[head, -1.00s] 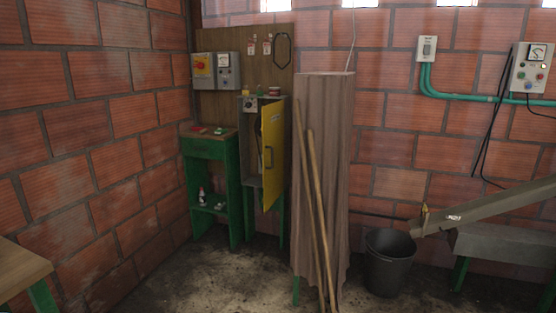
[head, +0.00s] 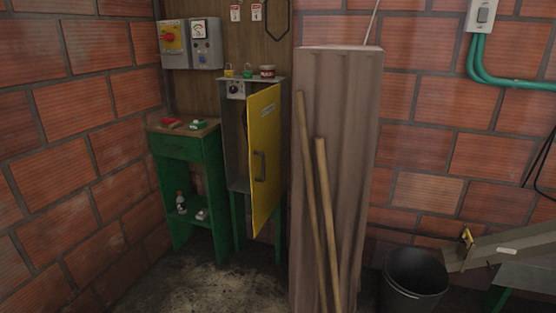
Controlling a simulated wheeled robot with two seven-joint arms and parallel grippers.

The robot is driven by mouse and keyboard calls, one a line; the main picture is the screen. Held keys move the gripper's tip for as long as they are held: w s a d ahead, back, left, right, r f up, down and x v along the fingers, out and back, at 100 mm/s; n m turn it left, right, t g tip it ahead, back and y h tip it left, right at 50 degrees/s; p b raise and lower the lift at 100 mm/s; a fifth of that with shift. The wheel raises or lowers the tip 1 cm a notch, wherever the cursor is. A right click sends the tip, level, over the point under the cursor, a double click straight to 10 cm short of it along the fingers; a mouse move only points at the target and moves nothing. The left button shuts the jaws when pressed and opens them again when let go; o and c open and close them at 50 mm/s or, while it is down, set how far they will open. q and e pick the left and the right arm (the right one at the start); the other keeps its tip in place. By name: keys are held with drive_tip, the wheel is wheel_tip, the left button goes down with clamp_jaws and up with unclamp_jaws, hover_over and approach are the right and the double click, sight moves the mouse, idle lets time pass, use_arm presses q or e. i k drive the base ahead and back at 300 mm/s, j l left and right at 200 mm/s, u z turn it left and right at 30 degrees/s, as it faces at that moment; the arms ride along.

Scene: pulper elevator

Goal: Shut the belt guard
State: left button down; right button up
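The belt guard appears as a yellow hinged door (head: 266,150) with a dark handle (head: 259,166). It stands open on a grey metal housing (head: 235,140), swung out toward me, with its free edge away from the housing's left side. The inside of the housing is partly visible and dark. A grey box with a round black knob (head: 235,90) sits at the housing's upper left. Neither of my grippers is in the head view.
A tall brown corrugated panel (head: 335,150) stands close right of the door, with two wooden poles (head: 325,215) leaning on it. A green cabinet (head: 187,190) stands left of the housing. A black bucket (head: 413,285) and chute (head: 500,245) are at right. Floor in front is clear.

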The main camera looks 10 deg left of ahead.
sight(263, 107)
drive_tip(key=i+j+z, duration=0.1)
drive_tip(key=i, duration=0.5)
drive_tip(key=i+j, duration=0.15)
drive_tip(key=i, duration=0.45)
drive_tip(key=z, duration=0.05)
